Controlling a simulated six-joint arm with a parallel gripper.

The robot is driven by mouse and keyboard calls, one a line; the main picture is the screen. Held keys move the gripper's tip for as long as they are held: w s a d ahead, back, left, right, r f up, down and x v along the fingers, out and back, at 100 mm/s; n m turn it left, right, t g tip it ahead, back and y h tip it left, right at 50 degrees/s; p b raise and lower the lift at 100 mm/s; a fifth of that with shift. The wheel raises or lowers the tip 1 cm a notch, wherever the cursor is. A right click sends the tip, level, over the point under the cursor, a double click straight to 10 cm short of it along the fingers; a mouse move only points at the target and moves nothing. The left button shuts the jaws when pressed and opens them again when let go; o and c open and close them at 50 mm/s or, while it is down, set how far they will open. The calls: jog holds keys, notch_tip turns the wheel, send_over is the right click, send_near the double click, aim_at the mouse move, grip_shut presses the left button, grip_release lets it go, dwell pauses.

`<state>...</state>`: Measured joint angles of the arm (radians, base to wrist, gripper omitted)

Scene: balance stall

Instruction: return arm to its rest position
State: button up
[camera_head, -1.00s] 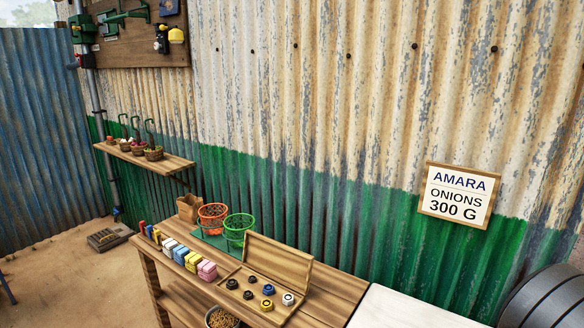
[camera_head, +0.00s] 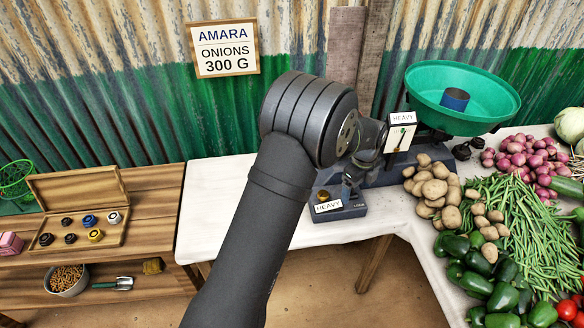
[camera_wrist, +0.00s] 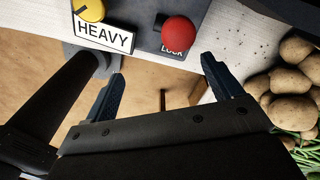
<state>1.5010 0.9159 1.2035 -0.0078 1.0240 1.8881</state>
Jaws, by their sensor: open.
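My arm (camera_head: 265,205) reaches up from the bottom of the head view to the scale at the table's front edge. In the wrist view my gripper (camera_wrist: 163,68) has its two fingers spread with nothing between them. A red knob (camera_wrist: 182,30) marked LOCK lies just past the fingertips, apart from them. A yellow knob (camera_wrist: 89,10) and a HEAVY label (camera_wrist: 104,37) are to its left. In the head view my arm hides part of the scale, and the fingers are hard to make out.
Potatoes (camera_head: 432,185), green beans (camera_head: 515,215) and onions (camera_head: 520,150) lie close to the right. A wooden weight box (camera_head: 80,205) stands on the left bench. The white tabletop (camera_head: 215,200) left of my arm is clear.

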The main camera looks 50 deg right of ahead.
jog(key=shift+o, duration=1.3)
jog(key=w+a+r+n+g, duration=0.1)
jog(key=w+a+r+n, duration=0.1)
jog(key=w+r, duration=0.3)
jog(key=w+a+r+n+g+h, duration=0.1)
jog(key=w+a+r+n, duration=0.2)
jog(key=w+r+n, duration=0.1)
jog(key=shift+w+r, duration=0.4)
jog(key=shift+r, duration=0.2)
jog(key=w+a+r+n+g+h, duration=0.1)
jog(key=w+a+r+n+h, duration=0.1)
jog(key=w+a+r+n, duration=0.5)
jog(key=s+d+f+m, duration=0.1)
jog(key=s+d+f, duration=0.2)
jog(key=f, duration=0.5)
jog(key=shift+d, duration=0.4)
jog(key=v, duration=1)
jog(key=shift+w+a, duration=0.15)
